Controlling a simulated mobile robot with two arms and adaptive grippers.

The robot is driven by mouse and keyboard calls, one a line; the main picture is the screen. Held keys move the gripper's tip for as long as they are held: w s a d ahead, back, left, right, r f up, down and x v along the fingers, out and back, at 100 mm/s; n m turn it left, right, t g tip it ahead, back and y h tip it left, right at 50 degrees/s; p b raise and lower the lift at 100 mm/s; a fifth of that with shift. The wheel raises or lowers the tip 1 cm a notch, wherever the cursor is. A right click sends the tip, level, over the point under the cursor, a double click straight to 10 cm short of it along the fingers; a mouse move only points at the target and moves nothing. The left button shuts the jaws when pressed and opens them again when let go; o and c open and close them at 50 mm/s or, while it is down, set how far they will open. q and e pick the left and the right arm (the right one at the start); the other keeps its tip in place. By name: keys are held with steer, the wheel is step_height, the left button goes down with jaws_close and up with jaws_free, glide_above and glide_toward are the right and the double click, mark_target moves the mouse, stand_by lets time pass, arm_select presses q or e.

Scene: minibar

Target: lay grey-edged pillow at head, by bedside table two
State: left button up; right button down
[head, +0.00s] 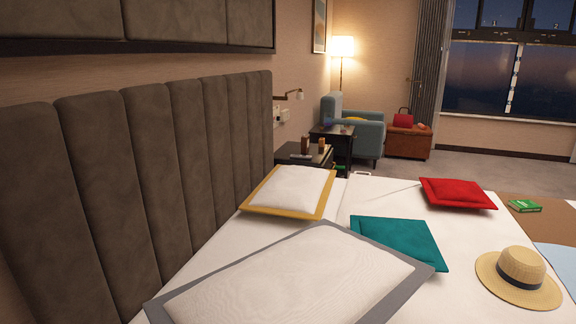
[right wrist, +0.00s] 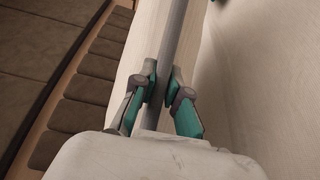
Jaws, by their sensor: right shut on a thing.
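The grey-edged pillow (head: 300,275), white with a wide grey border, fills the bottom middle of the head view, over the near part of the bed. Whether it touches the sheet is unclear. In the right wrist view my right gripper (right wrist: 161,88) is shut on the pillow's grey edge (right wrist: 175,35), which runs between its fingers. My right gripper is out of the head view, and my left gripper is in neither view. A dark bedside table (head: 305,155) stands past the far side of the bed, beside the headboard. I cannot tell whether it is table two.
The brown padded headboard (head: 130,160) runs along the left.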

arm_select(q)
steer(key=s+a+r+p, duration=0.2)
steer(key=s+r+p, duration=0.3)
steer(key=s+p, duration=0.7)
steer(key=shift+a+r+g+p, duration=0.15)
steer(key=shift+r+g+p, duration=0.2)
steer(key=shift+p, duration=0.55)
arm_select(e)
steer(key=s+d+r+h, duration=0.1)
steer(key=s+d+r, duration=0.1)
steer(key=s+r, duration=0.5)
steer(key=s+d+r+m, duration=0.1)
steer(key=s+d+r, duration=0.1)
steer(key=s+r, duration=0.5)
steer(key=shift+d+r+h, duration=0.35)
steer(key=shift+r+h, duration=0.05)
steer(key=shift+r, duration=0.5)
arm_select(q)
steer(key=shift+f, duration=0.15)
